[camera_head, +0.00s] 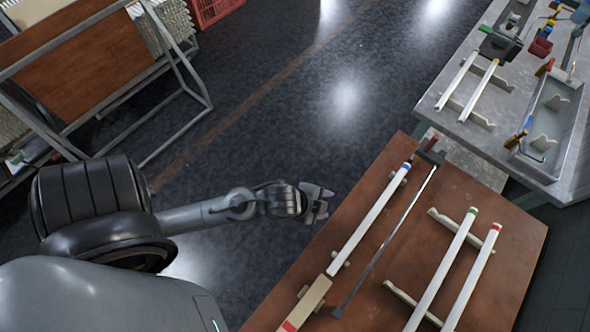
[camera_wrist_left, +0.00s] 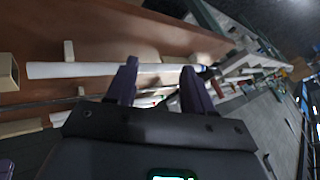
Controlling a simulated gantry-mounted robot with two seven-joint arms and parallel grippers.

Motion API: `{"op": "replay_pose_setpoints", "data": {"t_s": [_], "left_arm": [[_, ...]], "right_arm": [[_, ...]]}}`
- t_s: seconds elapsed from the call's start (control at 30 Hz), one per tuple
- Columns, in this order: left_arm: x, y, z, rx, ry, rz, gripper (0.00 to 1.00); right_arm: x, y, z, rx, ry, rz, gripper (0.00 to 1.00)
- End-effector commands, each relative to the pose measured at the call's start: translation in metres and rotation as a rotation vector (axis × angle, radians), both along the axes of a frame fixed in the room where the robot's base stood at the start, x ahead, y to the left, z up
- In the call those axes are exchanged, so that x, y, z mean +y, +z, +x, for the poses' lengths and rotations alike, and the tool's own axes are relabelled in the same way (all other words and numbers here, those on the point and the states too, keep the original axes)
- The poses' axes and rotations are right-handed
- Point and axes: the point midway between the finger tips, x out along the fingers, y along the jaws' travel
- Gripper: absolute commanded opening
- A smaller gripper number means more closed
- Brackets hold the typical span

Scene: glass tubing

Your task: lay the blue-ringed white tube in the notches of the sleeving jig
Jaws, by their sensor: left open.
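The white tube with a blue ring (camera_head: 374,212) lies along the left side of the brown table, across two pale notched supports of the jig (camera_head: 338,264). Its blue end points to the far edge. Its near end stops just short of a beige square sleeve (camera_head: 310,298). In the left wrist view, the tube (camera_wrist_left: 75,70) runs beyond my fingertips, and the sleeve (camera_wrist_left: 8,72) is at the left edge. My left gripper (camera_head: 325,205) is open and empty, off the table's left edge and apart from the tube. My right gripper is not in view.
A thin dark rod (camera_head: 385,240) runs beside the tube. A green-ringed tube (camera_head: 443,265) and a red-ringed tube (camera_head: 473,275) lie on a rack (camera_head: 400,293) to the right. A grey table (camera_head: 450,118) with more tubes and a tray stands at the upper right.

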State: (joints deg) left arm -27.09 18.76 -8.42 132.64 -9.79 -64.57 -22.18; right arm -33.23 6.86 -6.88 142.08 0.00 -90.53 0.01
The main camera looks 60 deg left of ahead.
Motion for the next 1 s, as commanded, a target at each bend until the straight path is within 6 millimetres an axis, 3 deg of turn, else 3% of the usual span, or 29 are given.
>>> {"op": "replay_pose_setpoints", "data": {"t_s": [0.13, 0.33, 1.0], "left_arm": [[0.004, 0.006, -0.046, 0.197, 0.375, -0.174, 0.52], [0.005, 0.012, -0.082, 0.345, 0.643, -0.284, 0.52], [0.005, 0.013, -0.087, 0.366, 0.676, -0.295, 0.52]], "right_arm": [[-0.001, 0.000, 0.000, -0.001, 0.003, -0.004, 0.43], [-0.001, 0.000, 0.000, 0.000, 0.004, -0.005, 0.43], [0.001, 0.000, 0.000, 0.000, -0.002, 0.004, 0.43]]}}
